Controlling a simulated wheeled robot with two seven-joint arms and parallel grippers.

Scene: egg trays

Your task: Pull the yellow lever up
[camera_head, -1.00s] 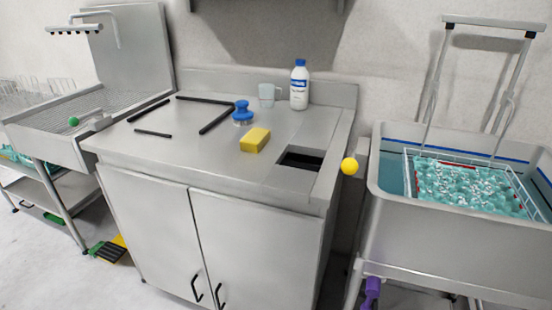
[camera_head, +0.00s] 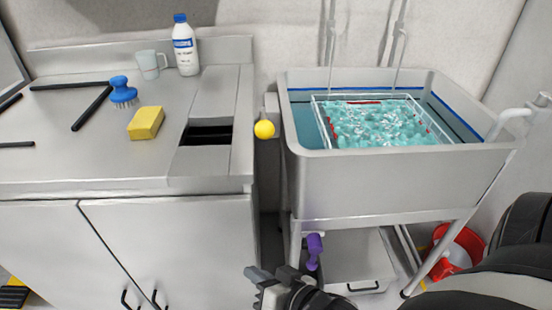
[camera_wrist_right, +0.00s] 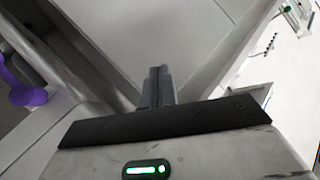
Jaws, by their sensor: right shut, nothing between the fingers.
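The yellow ball-shaped knob (camera_head: 264,129) of the lever sits in the head view between the steel counter and the sink, at the sink's left side. Its stem is not clearly visible. My right gripper (camera_head: 256,274) is low in the head view, below the knob and in front of the cabinet, well apart from it. In the right wrist view the fingers (camera_wrist_right: 157,86) are shut together with nothing between them. The yellow knob is not seen in that view. My left gripper is not in view.
The sink (camera_head: 390,180) holds water and a wire basket (camera_head: 318,110) with bluish contents. A purple handle (camera_head: 314,250) hangs below the sink. The counter (camera_head: 60,165) carries a yellow sponge (camera_head: 146,122), a blue brush (camera_head: 122,92), a mug (camera_head: 150,65) and a bottle (camera_head: 185,48).

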